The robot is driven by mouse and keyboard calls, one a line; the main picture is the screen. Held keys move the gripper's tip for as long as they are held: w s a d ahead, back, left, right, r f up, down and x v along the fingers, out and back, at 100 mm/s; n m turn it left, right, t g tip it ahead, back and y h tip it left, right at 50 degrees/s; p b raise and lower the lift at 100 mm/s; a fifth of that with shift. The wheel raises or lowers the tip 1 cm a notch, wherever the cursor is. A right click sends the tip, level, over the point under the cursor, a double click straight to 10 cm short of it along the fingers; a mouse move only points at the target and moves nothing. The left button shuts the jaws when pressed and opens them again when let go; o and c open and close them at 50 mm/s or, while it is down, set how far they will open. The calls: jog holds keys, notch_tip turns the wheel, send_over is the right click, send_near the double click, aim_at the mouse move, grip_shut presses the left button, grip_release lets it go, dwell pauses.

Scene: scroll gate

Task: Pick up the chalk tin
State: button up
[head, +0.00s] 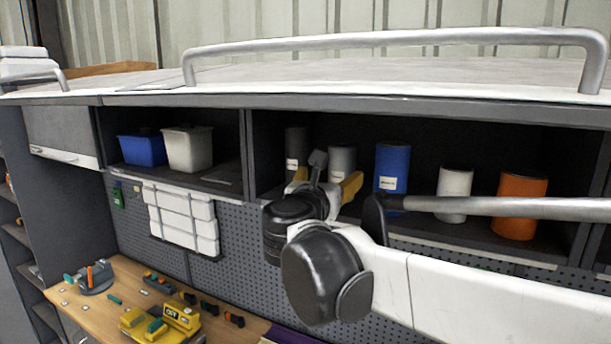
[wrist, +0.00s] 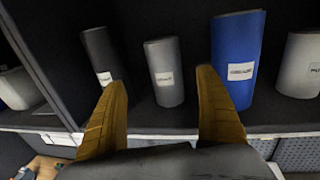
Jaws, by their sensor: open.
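Several cylindrical labelled tins stand upright on the shelf, and their labels are too blurred to tell which is the chalk tin. They are a black tin (head: 297,143), a grey tin (head: 342,158), a blue tin (head: 392,163), a white tin (head: 455,186) and an orange tin (head: 519,205). My gripper (head: 326,182) is open and empty at the shelf front. In the wrist view, the grey tin (wrist: 164,72) appears between the yellow fingers, beyond their tips. The black tin (wrist: 101,55) is left of it and the blue tin (wrist: 237,58) right.
A blue bin (head: 141,150) and a white bin (head: 188,149) occupy the left compartment, past a divider (head: 247,150). The shelf top and front rail bound the opening. Below are a pegboard and a wooden bench (head: 130,278) with tools.

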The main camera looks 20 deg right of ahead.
aim_at(336, 168)
jog(key=x, duration=0.4)
jog(key=shift+w+d+p, duration=0.15)
jog(key=shift+d+p, duration=0.1)
jog(key=shift+p, duration=0.1)
jog(key=p+x, duration=0.1)
jog(key=x, duration=0.4)
jog(key=shift+d+f+p, duration=0.25)
jog(key=shift+d+p, duration=0.1)
jog(key=shift+d, duration=0.05)
jog(key=shift+c, duration=0.2)
jog(key=c, duration=1.5)
jog(key=shift+o, duration=0.2)
jog(key=shift+r, duration=0.15)
